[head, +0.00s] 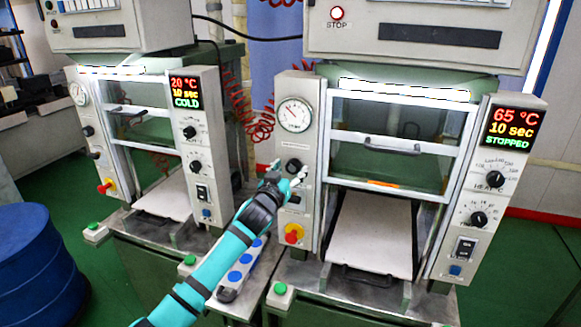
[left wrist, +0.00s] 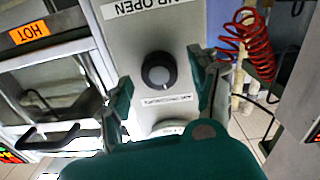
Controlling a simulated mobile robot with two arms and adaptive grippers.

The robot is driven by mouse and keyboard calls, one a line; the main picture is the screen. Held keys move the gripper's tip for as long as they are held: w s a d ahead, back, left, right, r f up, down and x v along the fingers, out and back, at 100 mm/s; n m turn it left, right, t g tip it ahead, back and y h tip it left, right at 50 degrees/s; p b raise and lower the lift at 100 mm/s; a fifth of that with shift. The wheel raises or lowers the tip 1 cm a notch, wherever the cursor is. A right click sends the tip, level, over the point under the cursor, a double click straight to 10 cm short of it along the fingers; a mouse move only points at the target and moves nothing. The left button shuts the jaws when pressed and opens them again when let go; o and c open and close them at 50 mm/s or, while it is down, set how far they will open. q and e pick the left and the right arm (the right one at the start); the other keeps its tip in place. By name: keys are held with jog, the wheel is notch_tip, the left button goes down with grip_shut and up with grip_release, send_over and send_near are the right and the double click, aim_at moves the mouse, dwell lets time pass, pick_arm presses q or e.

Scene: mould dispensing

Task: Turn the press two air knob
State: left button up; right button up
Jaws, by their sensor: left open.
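Press two (head: 312,185) is the right-hand machine, with a display (head: 510,128) reading 65 °C, 10 sec, STOPPED. Its black round air knob (head: 293,166) sits on the left column under a pressure gauge (head: 295,115). In the left wrist view the knob (left wrist: 159,70) shows clearly, with an upside-down label reading OPEN above it. My left gripper (head: 286,174) is open at that column. In the left wrist view its fingers (left wrist: 165,88) stand apart, on either side of the knob and slightly below it. I cannot tell whether they touch the panel. My right gripper is not in view.
Press one (head: 150,150) stands to the left, its display reading 20 °C, COLD. A red coiled hose (head: 240,115) hangs between the presses. A blue drum (head: 35,262) stands at the lower left.

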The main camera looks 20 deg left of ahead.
pick_arm(q)
jog(key=shift+w, duration=0.35)
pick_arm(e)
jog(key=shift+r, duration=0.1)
pick_arm(q)
jog(key=shift+c, duration=0.2)
jog(key=c, duration=1.1)
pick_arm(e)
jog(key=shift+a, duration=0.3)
pick_arm(q)
jog(key=shift+m, duration=0.4)
jog(key=m, duration=0.3)
jog(key=shift+m+p, duration=0.3)
jog(key=shift+p, duration=0.05)
jog(key=shift+d+m+p, duration=0.1)
jog(key=shift+m+p, duration=0.2)
jog(key=shift+m, duration=1.9)
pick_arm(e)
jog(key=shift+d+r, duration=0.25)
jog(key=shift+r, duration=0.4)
